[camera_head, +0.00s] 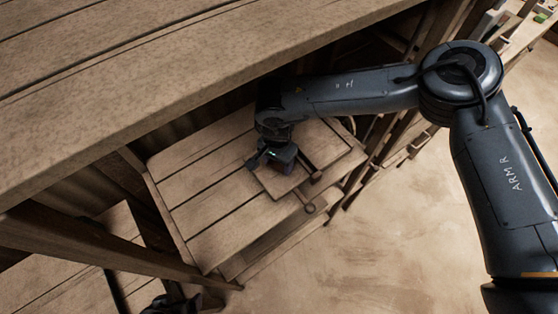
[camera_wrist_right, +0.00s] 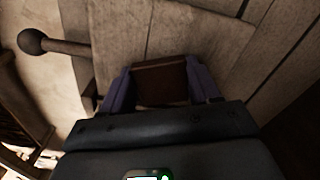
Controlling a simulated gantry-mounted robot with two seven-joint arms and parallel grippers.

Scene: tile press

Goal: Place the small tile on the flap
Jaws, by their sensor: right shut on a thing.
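My right gripper (camera_head: 277,165) is over the slatted wooden bench, pointing down. In the right wrist view its two purple-grey fingers (camera_wrist_right: 160,85) are shut on a small brown tile (camera_wrist_right: 160,80), which sits between them. The tile is mostly hidden by the gripper in the head view. Below and around the gripper is a square wooden panel (camera_head: 272,184), possibly the flap, with a dark rod ending in a round knob (camera_head: 316,178). The knob also shows in the right wrist view (camera_wrist_right: 33,41). I cannot tell whether the tile touches the panel. A dark shape at the bottom edge may be my left gripper (camera_head: 172,304); its fingers are unclear.
The slatted bench top (camera_head: 215,205) has bare boards left of the gripper. A large wooden beam or tabletop (camera_head: 200,75) overhangs the back. The floor (camera_head: 370,225) to the right is open.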

